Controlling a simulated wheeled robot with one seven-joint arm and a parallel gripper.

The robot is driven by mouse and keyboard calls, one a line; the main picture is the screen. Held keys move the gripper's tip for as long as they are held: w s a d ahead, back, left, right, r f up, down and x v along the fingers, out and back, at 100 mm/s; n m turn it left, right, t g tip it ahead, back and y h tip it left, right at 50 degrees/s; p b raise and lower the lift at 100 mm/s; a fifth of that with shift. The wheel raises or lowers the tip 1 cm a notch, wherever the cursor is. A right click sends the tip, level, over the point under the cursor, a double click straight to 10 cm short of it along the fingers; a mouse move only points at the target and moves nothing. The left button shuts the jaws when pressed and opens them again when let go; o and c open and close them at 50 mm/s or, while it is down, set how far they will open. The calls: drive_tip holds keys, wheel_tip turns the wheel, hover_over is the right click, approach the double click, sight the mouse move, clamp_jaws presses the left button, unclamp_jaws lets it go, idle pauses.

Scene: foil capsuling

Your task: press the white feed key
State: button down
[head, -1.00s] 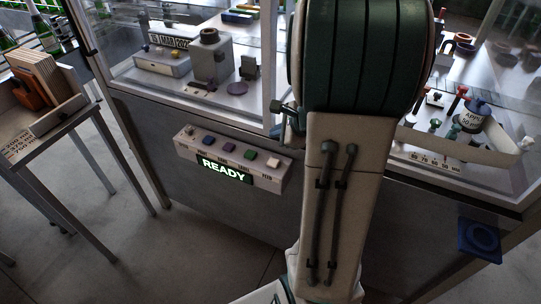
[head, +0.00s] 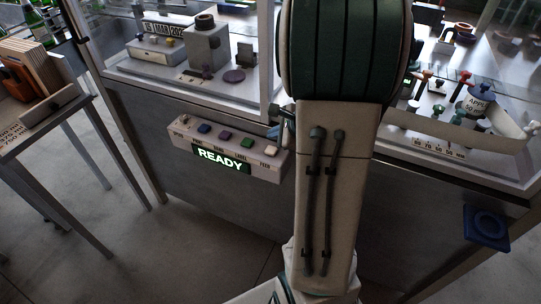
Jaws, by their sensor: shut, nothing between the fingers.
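The white feed key (head: 271,149) is the rightmost of the coloured keys on a pale control box (head: 180,131) on the front of the machine. It is small, pale and square, with a label under it that seems to read FEED. To its left are a green key (head: 246,142), a purple key (head: 225,135) and a blue key (head: 204,128). A lit display (head: 221,160) below them reads READY. My arm fills the middle of the head view, just right of the white key. My gripper does not show; the arm hides that area.
A glass-walled machine (head: 155,100) stands behind the box, with a date stamp unit (head: 158,48) inside. A side table (head: 48,128) with a wooden rack stands at left. A blue pad (head: 486,226) juts out at lower right. The floor before the box is clear.

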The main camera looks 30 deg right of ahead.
sight(268, 147)
drive_tip(key=shift+f+b, duration=1.15)
drive_tip(key=shift+f, duration=0.3)
drive_tip(key=shift+f, duration=0.1)
idle(0.9)
drive_tip(key=shift+f+b, duration=0.3)
drive_tip(key=shift+b, duration=0.3)
drive_tip(key=shift+f+b, duration=0.55)
drive_tip(key=shift+b, duration=0.05)
idle(0.4)
drive_tip(key=shift+r, duration=0.1)
drive_tip(key=shift+r+p, duration=0.7)
drive_tip(key=shift+r, duration=0.2)
wheel_tip(268, 147, up, 5)
drive_tip(key=p, duration=0.4)
